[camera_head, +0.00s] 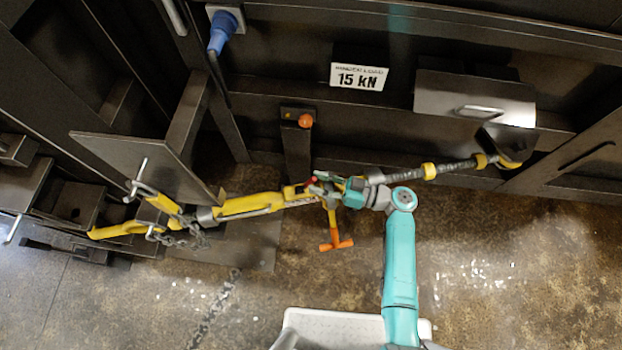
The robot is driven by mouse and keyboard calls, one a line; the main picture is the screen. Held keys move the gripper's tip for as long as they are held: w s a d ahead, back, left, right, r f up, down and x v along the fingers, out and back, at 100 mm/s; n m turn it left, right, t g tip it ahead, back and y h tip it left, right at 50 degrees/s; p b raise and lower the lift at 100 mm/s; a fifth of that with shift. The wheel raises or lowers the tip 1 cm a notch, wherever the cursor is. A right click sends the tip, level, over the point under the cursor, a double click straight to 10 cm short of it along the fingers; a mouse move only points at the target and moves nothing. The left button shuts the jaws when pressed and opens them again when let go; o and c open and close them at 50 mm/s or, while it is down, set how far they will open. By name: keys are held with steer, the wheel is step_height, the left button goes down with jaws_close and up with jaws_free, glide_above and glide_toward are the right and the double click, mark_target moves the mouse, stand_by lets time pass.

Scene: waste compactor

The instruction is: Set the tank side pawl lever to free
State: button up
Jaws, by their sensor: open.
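A yellow ratchet tensioner (250,205) runs across the middle of the view, with a threaded rod (400,175) reaching to a hook (508,160) at the right. An orange T-shaped handle (336,244) hangs below its middle. A small red part (309,181) shows at the ratchet housing; I cannot tell whether it is the tank side pawl lever, or its setting. My gripper (322,188) is open at the housing, at the right end of the yellow body. Its fingers overlap the housing in this view, so contact is unclear. My teal arm hides part of the rod end.
Chain (180,238) and a yellow hook end (120,229) lie at the left by dark steel brackets. A post with an orange knob (305,120) stands just behind my gripper. A white "15 kN" sign (358,76) and a blue plug (222,30) are behind. Floor (500,270) at right is clear.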

mark_target(307, 184)
steer(key=shift+w+a, duration=0.15)
steer(key=shift+a, duration=0.55)
steer(key=shift+w+a, duration=0.1)
steer(key=shift+a, duration=0.55)
jaws_close()
